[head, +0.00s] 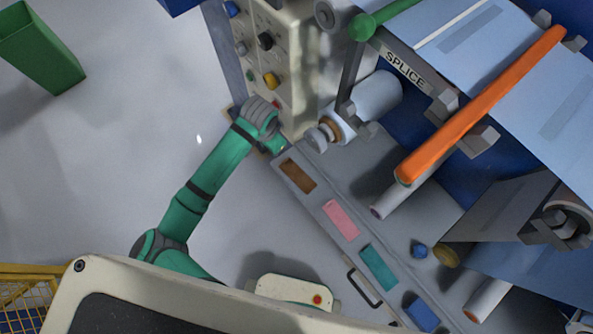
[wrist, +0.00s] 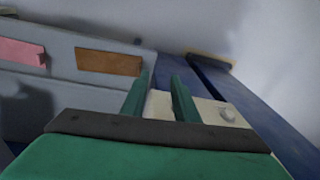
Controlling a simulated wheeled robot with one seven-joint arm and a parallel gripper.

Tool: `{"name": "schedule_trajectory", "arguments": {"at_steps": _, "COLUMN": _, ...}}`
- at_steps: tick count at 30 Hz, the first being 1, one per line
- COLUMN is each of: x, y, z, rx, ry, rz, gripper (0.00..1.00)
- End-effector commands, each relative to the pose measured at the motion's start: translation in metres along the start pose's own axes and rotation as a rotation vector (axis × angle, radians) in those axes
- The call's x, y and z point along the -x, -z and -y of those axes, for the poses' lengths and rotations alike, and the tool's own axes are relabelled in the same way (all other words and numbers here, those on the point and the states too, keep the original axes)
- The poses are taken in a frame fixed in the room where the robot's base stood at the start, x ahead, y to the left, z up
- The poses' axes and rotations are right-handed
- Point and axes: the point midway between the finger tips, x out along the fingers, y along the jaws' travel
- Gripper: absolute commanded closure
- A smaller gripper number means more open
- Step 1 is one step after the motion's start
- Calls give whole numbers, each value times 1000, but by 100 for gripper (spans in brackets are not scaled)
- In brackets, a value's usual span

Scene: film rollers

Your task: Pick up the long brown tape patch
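The brown tape patch (head: 298,175) is a flat rectangle at the upper end of a row of coloured patches on the grey machine ledge. It also shows in the wrist view (wrist: 108,62), left of my fingers. My gripper (head: 281,146) is beside the upper end of the ledge, above and left of the patch in the head view. In the wrist view my two green fingers (wrist: 162,77) stand apart with nothing between them. They point past the right end of the brown patch and do not appear to touch it.
A pink patch (head: 341,219), a teal patch (head: 379,267) and a blue patch (head: 422,313) continue the row. A control panel (head: 289,70) with knobs stands close to my gripper. A white roller (head: 377,96) and an orange roller (head: 480,105) lie right of it. Open floor is at left.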

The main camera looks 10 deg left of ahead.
Motion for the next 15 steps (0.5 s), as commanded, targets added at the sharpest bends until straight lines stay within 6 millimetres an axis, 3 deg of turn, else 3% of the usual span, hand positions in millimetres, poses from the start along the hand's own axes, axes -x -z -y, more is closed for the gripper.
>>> {"name": "schedule_trajectory", "arguments": {"at_steps": 3, "x": 6, "y": 17, "z": -17, "rx": -23, "ry": -58, "rz": 48, "gripper": 73}}
{"name": "schedule_trajectory", "arguments": {"at_steps": 9, "x": 11, "y": 26, "z": -31, "rx": -41, "ry": -107, "rz": 93, "gripper": 73}}
{"name": "schedule_trajectory", "arguments": {"at_steps": 15, "x": -5, "y": 24, "z": -34, "rx": -41, "ry": -112, "rz": 98, "gripper": 73}}
